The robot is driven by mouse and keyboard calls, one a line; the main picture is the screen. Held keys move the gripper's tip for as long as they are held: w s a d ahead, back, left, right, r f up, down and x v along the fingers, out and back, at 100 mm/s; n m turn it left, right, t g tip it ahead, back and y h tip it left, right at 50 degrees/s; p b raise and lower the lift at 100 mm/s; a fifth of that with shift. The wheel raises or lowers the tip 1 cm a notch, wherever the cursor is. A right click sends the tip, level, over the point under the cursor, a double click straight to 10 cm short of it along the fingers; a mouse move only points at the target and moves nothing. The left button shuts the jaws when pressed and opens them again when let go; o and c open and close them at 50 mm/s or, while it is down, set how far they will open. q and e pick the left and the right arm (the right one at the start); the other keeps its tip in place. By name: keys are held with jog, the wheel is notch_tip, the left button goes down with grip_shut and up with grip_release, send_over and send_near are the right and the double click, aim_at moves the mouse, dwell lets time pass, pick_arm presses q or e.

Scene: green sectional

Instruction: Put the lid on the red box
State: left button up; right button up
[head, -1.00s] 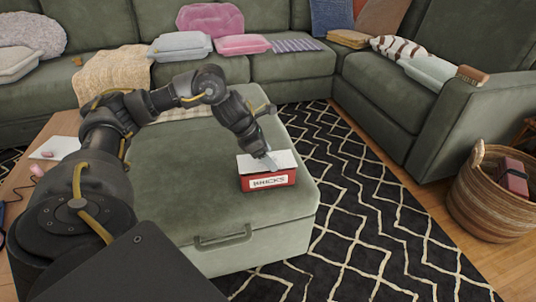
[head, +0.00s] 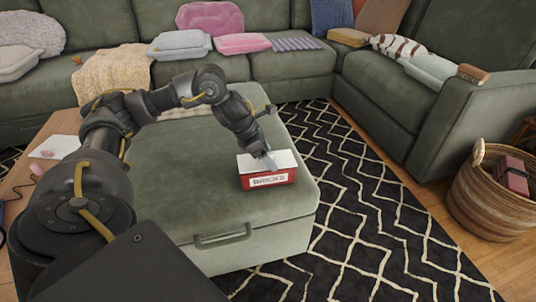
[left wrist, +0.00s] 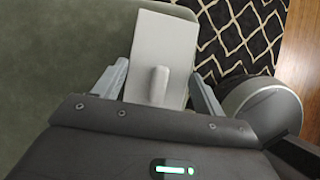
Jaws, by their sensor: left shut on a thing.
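The red box (head: 284,181) with a white BRICKS label sits on the green ottoman near its right front edge. The white lid (head: 250,161) lies flat over the box's top; I cannot tell if a thin gap is left between them. My left gripper (head: 270,160) reaches down from above and is shut on the lid. The left wrist view shows the lid (left wrist: 163,38) between the two fingers of the left gripper (left wrist: 160,75), with a pale raised handle (left wrist: 158,85) in its middle. The inside of the box is hidden. My right gripper is not in view.
The ottoman (head: 180,185) has free room left of the box. A patterned rug (head: 365,220) lies to the right. A wicker basket (head: 480,205) holding a dark red item stands at the far right. The green sofa (head: 290,68) with cushions runs behind.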

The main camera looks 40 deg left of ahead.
pick_arm(q)
jog(key=shift+f, duration=0.2)
dwell(0.6)
jog(key=o, duration=1)
jog(key=shift+o, duration=0.6)
